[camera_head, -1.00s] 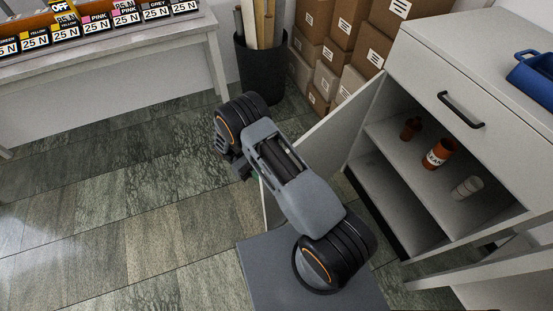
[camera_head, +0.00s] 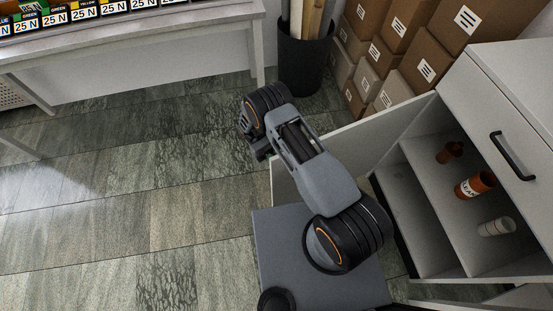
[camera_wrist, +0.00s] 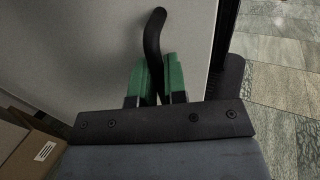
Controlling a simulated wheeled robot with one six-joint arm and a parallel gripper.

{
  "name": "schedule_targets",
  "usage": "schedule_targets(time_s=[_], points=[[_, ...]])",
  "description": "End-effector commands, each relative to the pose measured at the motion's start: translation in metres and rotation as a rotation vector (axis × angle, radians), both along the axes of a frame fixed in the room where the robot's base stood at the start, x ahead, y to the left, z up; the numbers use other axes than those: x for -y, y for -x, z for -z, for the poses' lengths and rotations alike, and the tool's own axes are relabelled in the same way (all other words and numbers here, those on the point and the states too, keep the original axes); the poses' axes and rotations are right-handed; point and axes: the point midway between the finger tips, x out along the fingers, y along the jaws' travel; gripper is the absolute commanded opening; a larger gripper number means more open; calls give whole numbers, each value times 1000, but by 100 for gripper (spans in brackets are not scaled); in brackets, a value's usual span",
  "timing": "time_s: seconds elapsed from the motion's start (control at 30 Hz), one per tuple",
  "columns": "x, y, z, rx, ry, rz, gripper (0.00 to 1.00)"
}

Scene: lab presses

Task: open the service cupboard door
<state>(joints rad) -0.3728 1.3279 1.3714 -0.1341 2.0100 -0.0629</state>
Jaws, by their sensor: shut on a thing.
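The service cupboard (camera_head: 440,150) stands at the right of the head view with its compartment showing. Its grey door (camera_head: 360,142) is swung well out from the cupboard front. My gripper (camera_wrist: 158,80), with green fingers, is shut on the black curved door handle (camera_wrist: 153,40). In the head view my arm hides the fingers and handle.
Inside the cupboard are an orange labelled bottle (camera_head: 475,185), a smaller brown bottle (camera_head: 449,152) and a white container (camera_head: 496,227). A black bin (camera_head: 303,62) and stacked cardboard boxes (camera_head: 405,50) stand behind. A table (camera_head: 150,40) is at the back left. The floor at left is clear.

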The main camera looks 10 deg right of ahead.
Motion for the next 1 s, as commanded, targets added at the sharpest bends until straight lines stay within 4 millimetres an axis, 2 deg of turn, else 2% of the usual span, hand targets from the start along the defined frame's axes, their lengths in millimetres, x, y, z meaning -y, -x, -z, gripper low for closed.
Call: schedule_targets(time_s=[0.03,0.07,0.13,0.43,0.57,0.77,0.87,1.0], points=[[2,0,1,-1,-3,-1,0],[2,0,1,-1,-3,-1,14],[2,0,1,-1,-3,0,21],[-1,0,0,-1,-2,-4,22],[-1,0,-8,0,-1,-3,22],[0,0,-39,-1,-2,-2,22],[4,13,-50,-1,0,-2,22],[10,34,-76,0,-1,-2,22]])
